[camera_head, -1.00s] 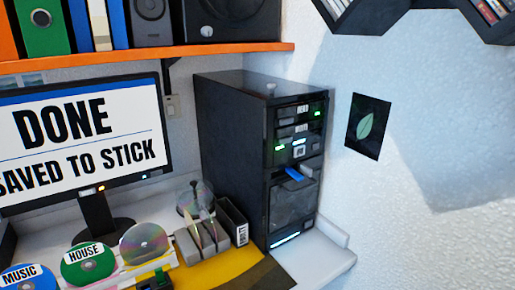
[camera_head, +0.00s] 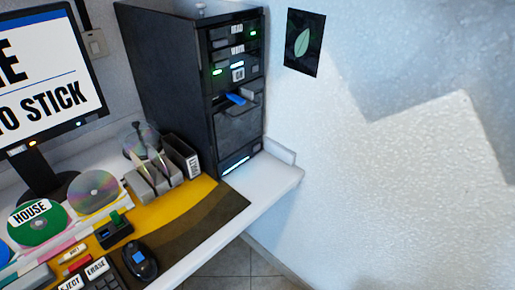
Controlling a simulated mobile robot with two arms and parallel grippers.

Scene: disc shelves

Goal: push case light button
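A black computer case (camera_head: 185,85) stands upright on the right end of the white desk, below and left of a leaf picture. Its front has drive bays with small green lights (camera_head: 217,72) and a small square white-marked part (camera_head: 238,75). A blue stick (camera_head: 236,99) juts from the front below the bays. A pale light strip (camera_head: 236,164) glows near the bottom of the front. I cannot tell which part is the case light button. Neither of my grippers is in view.
The monitor (camera_head: 45,75) stands at the left. Discs (camera_head: 95,190), a grey holder (camera_head: 155,180), a dark box (camera_head: 181,155), a mouse (camera_head: 140,260) and labelled keys (camera_head: 97,267) crowd the desk. Open floor (camera_head: 240,265) shows beyond the desk edge.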

